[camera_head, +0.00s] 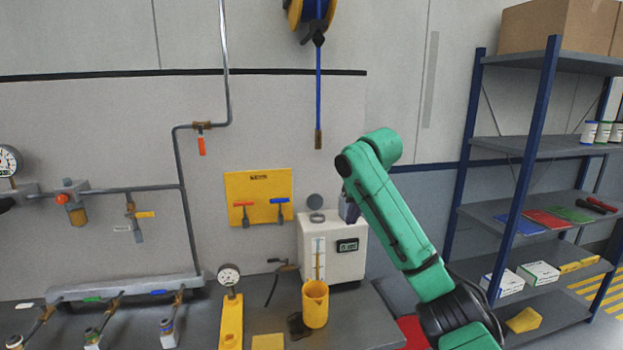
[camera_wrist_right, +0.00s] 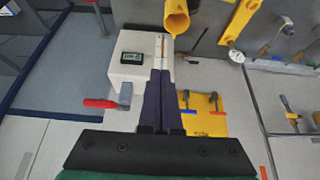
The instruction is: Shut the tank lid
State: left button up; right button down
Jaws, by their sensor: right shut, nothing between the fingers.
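The tank (camera_head: 345,245) is a white box with a small dark display and a sight strip on its front. It stands on the grey bench against the wall. Its round grey lid (camera_head: 315,201) stands raised above a filler neck (camera_head: 317,217) on the tank's top left. My right gripper (camera_head: 349,212) is shut and empty, at the tank's top, right of the lid. In the right wrist view its dark fingers (camera_wrist_right: 162,105) lie together in front of the tank (camera_wrist_right: 128,72); I cannot make out the lid there. My left gripper is out of view.
A yellow jug (camera_head: 315,304) stands before the tank. A yellow panel (camera_head: 259,198) with red and blue clamps hangs behind, to the left. A hose (camera_head: 318,90) hangs above. A blue shelf rack (camera_head: 534,145) stands right. The wrist view shows a red-handled part (camera_wrist_right: 105,103) beside the tank.

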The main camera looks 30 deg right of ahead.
aim_at(314, 201)
jog(key=i+l, duration=0.2)
jog(key=i, duration=0.15)
jog(key=i+l, duration=0.2)
jog(key=i, duration=0.15)
jog(key=i+l, duration=0.15)
jog(key=i, duration=0.25)
